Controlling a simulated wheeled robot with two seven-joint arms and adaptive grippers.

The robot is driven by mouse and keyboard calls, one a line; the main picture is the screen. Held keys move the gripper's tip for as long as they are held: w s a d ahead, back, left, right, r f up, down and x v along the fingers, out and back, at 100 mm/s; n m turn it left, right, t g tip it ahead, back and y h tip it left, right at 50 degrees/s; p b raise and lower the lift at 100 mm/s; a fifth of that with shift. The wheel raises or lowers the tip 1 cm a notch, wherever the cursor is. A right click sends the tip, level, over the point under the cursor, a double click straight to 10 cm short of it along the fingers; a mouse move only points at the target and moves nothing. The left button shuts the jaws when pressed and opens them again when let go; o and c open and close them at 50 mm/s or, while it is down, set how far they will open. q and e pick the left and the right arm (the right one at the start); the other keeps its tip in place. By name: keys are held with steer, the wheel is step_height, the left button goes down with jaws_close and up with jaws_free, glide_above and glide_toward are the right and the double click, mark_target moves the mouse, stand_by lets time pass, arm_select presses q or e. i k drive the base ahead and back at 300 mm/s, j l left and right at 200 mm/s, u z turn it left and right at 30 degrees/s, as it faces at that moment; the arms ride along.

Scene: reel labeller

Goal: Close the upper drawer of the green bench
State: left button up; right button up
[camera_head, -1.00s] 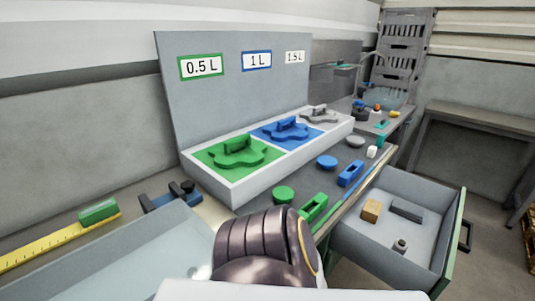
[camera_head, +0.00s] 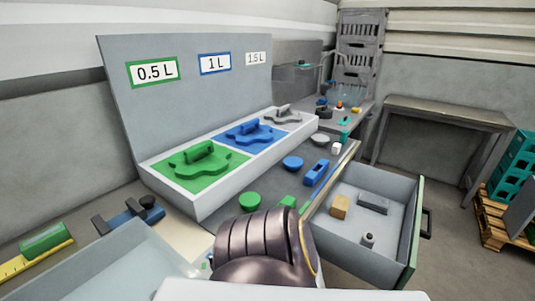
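The upper drawer (camera_head: 405,226) of the green bench stands pulled out at the right of the head view. Its front panel is green on the edge, with a dark handle (camera_head: 428,222) on the outside. Inside lie a tan block (camera_head: 339,206), a dark grey block (camera_head: 373,202) and a small dark grey piece (camera_head: 367,240). The bench top (camera_head: 322,150) is dark grey. A dark, ribbed part of my own arm covers the bottom middle and hides the drawer's near left corner. Neither gripper shows in the view.
On the bench, a white tray (camera_head: 206,206) holds green, blue and grey shapes before a grey label board (camera_head: 112,70). Loose green and blue parts lie near the bench edge. A grey table (camera_head: 450,112) and teal crates (camera_head: 515,160) on a pallet stand right. Floor beyond the drawer is clear.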

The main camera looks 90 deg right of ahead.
mark_target(391, 262)
steer(key=k+z, duration=0.1)
steer(key=z, duration=0.35)
steer(key=k+z, duration=0.15)
steer(key=z, duration=0.3)
steer(key=k+z, duration=0.15)
steer(key=z, duration=0.3)
steer(key=k+z, duration=0.1)
steer(key=z, duration=0.3)
steer(key=k+l+z, duration=0.1)
steer(key=z, duration=0.35)
steer(key=k+l+z, duration=0.1)
steer(key=z, duration=0.35)
steer(key=l+z, duration=0.2)
steer(key=z, duration=0.25)
steer(key=l+z, duration=0.2)
steer(key=z, duration=0.25)
steer(key=k+l, duration=0.05)
